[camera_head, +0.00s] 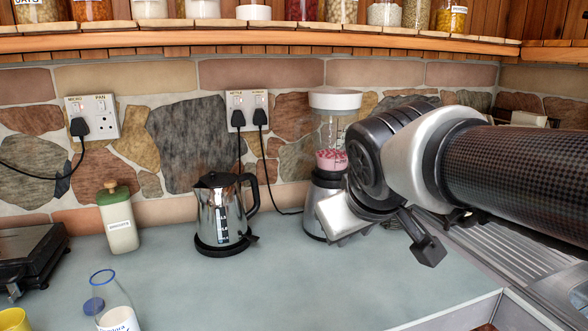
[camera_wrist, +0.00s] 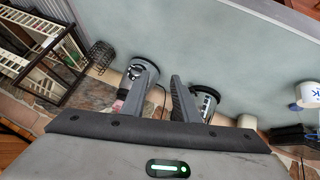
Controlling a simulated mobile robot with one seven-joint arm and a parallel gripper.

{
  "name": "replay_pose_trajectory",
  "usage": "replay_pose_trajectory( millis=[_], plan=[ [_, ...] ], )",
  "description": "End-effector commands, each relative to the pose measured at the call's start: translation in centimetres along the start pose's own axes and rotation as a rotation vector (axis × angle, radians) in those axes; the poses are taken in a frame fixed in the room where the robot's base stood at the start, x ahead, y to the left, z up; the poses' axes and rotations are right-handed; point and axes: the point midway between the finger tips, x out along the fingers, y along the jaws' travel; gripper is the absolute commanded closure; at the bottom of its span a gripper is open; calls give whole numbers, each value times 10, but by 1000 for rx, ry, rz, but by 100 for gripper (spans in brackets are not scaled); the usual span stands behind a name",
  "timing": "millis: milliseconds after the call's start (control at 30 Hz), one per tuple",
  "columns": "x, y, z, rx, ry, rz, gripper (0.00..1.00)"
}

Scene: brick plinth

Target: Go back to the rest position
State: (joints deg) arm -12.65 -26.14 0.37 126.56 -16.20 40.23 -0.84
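My gripper (camera_wrist: 162,78) shows in the wrist view with its two dark fingers apart and a narrow gap between them. Nothing is held in that gap. In the head view my arm reaches in from the right, and its end hangs above the counter (camera_head: 270,285), in front of the blender (camera_head: 331,165). It hides part of the blender's right side and base. The head view does not show both fingertips clearly.
A steel kettle (camera_head: 222,212) stands left of the blender. A wooden shelf (camera_head: 250,38) with jars runs above. The front middle counter is clear.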

Motion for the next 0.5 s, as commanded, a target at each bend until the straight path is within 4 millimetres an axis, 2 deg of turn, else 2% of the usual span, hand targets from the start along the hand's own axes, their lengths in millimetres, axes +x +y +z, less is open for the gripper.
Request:
replay_pose_trajectory(
  millis=[33,267,500],
  plan=[
    [-8,2,10,22,-13,-6,73],
    [-26,4,64,156,-97,-32,73],
    [-44,-7,129,352,-197,-67,73]
  ],
)
